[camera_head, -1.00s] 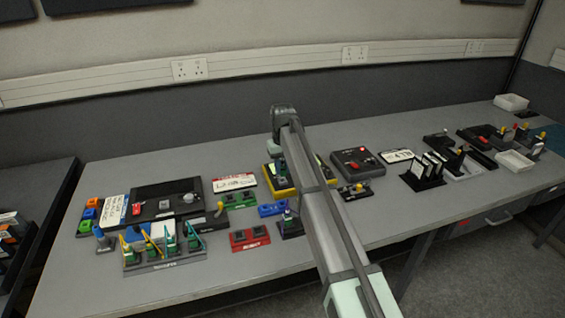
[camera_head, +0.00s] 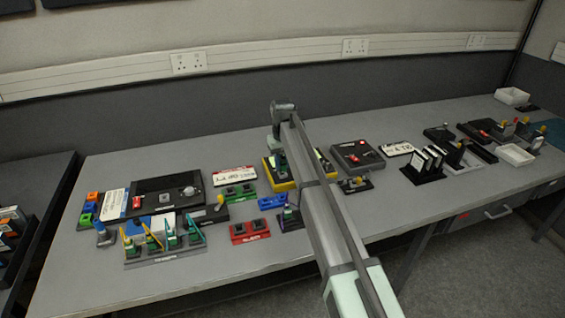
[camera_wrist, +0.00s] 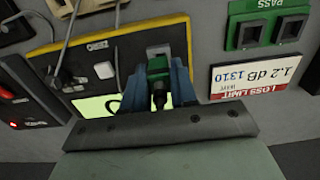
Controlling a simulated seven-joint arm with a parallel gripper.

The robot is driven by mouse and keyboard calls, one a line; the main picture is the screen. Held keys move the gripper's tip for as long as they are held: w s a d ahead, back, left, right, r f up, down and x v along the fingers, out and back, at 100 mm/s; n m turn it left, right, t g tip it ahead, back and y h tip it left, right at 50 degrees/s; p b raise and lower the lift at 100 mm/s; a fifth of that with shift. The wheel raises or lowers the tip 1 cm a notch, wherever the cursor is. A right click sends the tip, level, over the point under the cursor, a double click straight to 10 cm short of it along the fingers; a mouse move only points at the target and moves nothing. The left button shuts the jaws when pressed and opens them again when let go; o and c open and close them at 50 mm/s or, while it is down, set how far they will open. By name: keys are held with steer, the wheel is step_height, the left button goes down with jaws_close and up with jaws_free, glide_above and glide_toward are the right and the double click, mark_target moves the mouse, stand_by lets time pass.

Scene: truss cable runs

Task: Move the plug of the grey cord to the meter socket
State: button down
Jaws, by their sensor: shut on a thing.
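My gripper (camera_wrist: 154,82) is shut on a green plug (camera_wrist: 158,68) with a dark tail, seen from above in the wrist view. The yellow-edged meter (camera_wrist: 105,48) lies under and around the fingers, its lettering upside down and its pale green screen (camera_wrist: 92,106) at left. A pale socket opening (camera_wrist: 158,50) shows just beyond the plug. I cannot tell whether the plug is seated or just above it. In the head view the gripper (camera_head: 281,165) is over the meter (camera_head: 278,185), partly hidden by my arm. The cord's colour is unclear at the plug.
A loss limit card (camera_wrist: 262,72) and a green two-port PASS block (camera_wrist: 268,28) lie right of the meter in the wrist view. A grey cable (camera_wrist: 68,40) runs at left beside a dark box (camera_wrist: 30,92). Racks of plugs (camera_head: 165,243) stand at the table's front left.

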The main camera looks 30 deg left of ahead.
steer(key=shift+f, duration=0.8)
stand_by(1.6)
steer(key=c, duration=0.8)
jaws_free()
steer(key=shift+r, duration=0.1)
steer(key=shift+r, duration=2.4)
steer(key=shift+r, duration=2)
steer(key=shift+d, duration=0.1)
